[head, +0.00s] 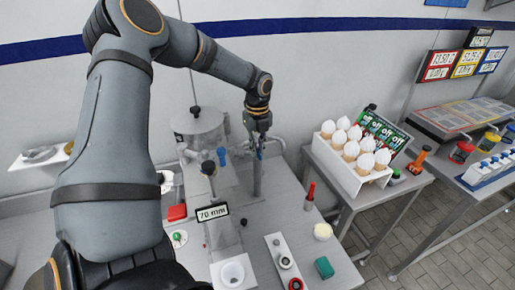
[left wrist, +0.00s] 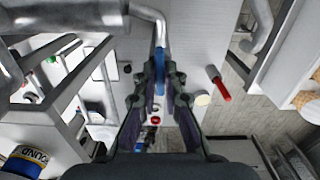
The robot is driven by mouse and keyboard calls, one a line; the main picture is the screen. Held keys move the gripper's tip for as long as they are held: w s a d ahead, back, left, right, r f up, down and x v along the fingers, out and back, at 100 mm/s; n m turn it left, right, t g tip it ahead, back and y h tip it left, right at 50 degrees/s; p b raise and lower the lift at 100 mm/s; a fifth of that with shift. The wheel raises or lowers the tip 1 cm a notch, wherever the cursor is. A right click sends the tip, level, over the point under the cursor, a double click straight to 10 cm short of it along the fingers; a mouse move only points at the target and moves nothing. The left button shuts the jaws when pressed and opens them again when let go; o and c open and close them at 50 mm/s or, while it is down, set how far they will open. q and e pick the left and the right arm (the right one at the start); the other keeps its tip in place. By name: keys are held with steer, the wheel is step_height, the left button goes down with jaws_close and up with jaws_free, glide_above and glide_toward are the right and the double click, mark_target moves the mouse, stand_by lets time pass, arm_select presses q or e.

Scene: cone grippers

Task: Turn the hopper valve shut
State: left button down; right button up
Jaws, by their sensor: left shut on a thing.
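The hopper (head: 198,122) is a grey metal drum with a dark-knobbed lid, standing at the back of the counter. Its metal body (left wrist: 60,15) fills the upper left of the left wrist view, and a bent pipe (left wrist: 152,14) runs beside it. The valve's blue handle (left wrist: 160,64) hangs straight down in that view, between my left fingers. My right gripper is in neither view.
A 70 mm sign (head: 212,212) stands on the counter (head: 262,218) near a blue-knobbed lever (head: 222,156). A red-handled tool (head: 310,195) stands upright to the right. A rack of white-topped cones (head: 345,172) is on a side table.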

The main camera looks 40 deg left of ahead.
mark_target(258, 150)
arm_select(q)
steer(key=shift+r+m, duration=0.1)
steer(key=shift+m, duration=0.3)
steer(key=c, duration=1.4)
jaws_free()
steer(key=shift+c, duration=0.2)
step_height(258, 150, up, 12)
